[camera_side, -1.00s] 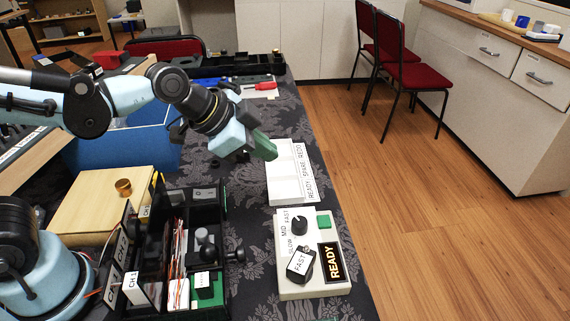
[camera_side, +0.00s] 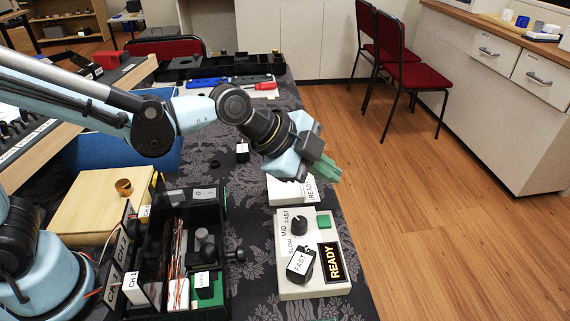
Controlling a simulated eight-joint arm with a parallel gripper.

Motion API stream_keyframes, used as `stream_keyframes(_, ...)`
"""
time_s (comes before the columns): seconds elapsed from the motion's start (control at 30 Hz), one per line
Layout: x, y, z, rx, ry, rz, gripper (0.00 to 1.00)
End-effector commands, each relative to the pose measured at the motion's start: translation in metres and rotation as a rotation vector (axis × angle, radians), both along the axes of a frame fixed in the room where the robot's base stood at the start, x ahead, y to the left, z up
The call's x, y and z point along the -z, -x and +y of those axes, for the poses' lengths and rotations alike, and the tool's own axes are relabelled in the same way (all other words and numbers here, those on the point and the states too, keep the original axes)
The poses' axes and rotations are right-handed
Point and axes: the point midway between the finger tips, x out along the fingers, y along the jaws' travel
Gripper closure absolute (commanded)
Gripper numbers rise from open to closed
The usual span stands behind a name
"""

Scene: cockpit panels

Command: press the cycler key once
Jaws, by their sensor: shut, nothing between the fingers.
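The white control box (camera_side: 288,262) stands on the dark patterned cloth. My gripper (camera_side: 328,171) has green fingers, is shut and empty, and hangs above and behind the box, apart from the green key.
A black tray (camera_side: 195,250) with wires and small parts stands left of the box.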

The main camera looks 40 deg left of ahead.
Motion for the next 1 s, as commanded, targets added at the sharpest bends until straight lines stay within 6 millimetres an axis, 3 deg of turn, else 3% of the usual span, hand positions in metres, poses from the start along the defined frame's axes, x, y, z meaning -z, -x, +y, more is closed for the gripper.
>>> stream_keyframes(0.6, 0.07, -0.001, 0.0, -0.001, 0.0, 0.001, 1.0)
stream_keyframes(1.0, 0.086, 0.0, 0.0, -0.001, 0.0, 0.001, 1.0)
